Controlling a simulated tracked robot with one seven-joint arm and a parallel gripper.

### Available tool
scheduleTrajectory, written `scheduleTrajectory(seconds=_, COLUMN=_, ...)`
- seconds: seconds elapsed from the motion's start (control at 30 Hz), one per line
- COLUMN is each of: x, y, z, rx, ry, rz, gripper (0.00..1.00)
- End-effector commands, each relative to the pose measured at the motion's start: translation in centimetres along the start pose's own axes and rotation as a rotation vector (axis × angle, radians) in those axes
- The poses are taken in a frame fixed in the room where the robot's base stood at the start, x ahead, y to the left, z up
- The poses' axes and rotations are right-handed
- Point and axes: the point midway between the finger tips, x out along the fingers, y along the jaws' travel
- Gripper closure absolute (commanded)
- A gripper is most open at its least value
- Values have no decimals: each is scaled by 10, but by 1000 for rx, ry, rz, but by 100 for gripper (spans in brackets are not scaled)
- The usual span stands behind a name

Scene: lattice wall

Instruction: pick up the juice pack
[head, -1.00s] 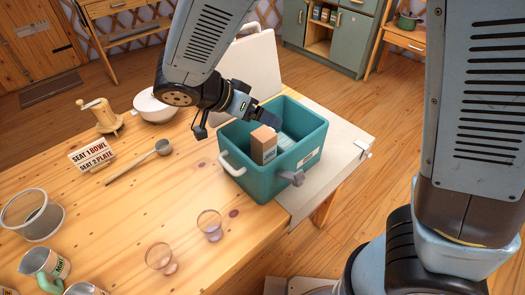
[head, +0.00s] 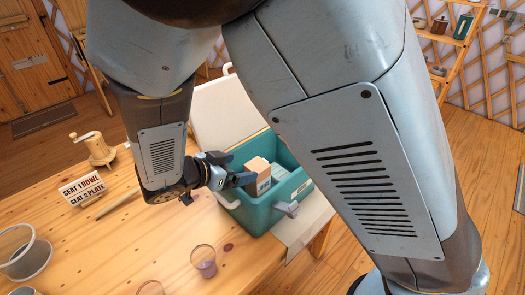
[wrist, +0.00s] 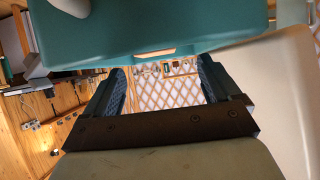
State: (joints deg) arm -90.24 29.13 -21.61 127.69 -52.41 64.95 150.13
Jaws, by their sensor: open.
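A box-shaped carton with an orange-tan top (head: 257,166), which looks like the juice pack, stands in the teal crate (head: 258,220). Its label is too small to read. A pale pack (head: 279,172) is next to it in the crate. My gripper (head: 246,174) is open at the crate's left side, close to the carton; I cannot tell whether it touches. In the wrist view my open gripper (wrist: 163,88) has nothing between its fingers, and the crate (wrist: 150,30) fills the top. The carton cannot be made out there.
The crate's grey latch (head: 286,208) juts out at the front. A glass (head: 203,261), a sign (head: 83,188), a wooden grinder (head: 93,148) and a grey container (head: 23,252) stand on the table. My arm hides much of the right side.

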Motion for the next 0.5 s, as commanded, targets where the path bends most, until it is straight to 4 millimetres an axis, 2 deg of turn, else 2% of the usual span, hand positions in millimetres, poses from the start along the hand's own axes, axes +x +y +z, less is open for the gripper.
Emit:
scheduleTrajectory(seconds=0.27, x=18, y=1, z=0, rx=-1, ry=-1, rz=2, gripper=10)
scheduleTrajectory(seconds=0.5, x=50, y=6, z=2, rx=-1, ry=0, rz=4, gripper=10)
